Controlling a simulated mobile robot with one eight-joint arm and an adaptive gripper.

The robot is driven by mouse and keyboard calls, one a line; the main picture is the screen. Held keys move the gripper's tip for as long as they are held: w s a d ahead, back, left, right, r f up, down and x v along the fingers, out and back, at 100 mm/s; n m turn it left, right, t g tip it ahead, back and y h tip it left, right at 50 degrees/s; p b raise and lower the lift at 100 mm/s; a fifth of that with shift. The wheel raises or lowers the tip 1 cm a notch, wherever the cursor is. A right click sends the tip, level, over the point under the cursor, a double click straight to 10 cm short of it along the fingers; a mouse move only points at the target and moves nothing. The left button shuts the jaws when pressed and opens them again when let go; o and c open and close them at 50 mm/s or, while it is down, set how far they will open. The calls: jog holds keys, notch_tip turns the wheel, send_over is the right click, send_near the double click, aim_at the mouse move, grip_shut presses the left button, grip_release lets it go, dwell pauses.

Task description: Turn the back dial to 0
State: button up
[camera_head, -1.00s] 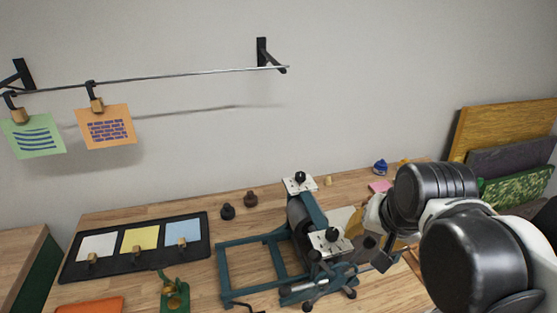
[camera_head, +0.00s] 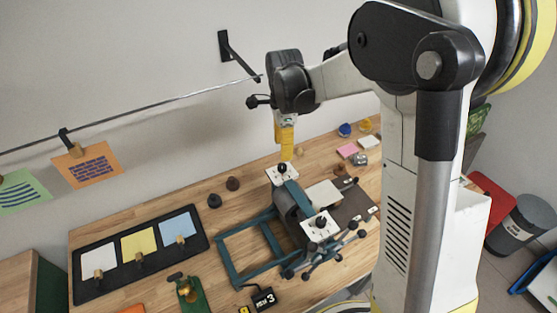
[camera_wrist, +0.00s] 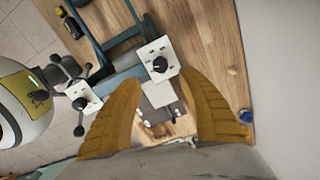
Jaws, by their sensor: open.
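The back dial (camera_head: 282,168) is a black knob on a white plate at the far end of the teal press (camera_head: 250,225). It also shows in the wrist view (camera_wrist: 160,64), just beyond the fingertips. My gripper (camera_head: 285,155) points down close above the back dial. In the wrist view its two yellow fingers (camera_wrist: 158,84) are spread apart with nothing between them gripped. The dial's marks are too small to read. The front dial (camera_head: 321,222) sits on a similar white plate nearer me and shows at left in the wrist view (camera_wrist: 80,103).
A spoked handwheel (camera_head: 325,252) stands beside the front dial. A black tray with coloured cards (camera_head: 138,247) lies to the left. A rail (camera_head: 150,105) runs along the wall behind, with hung prints (camera_head: 86,166). Two dark knobs (camera_head: 214,200) stand behind the press.

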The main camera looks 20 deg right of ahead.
aim_at(282, 166)
notch_tip(282, 166, down, 8)
jog(key=shift+f, duration=0.25)
jog(key=shift+c, duration=0.4)
grip_shut()
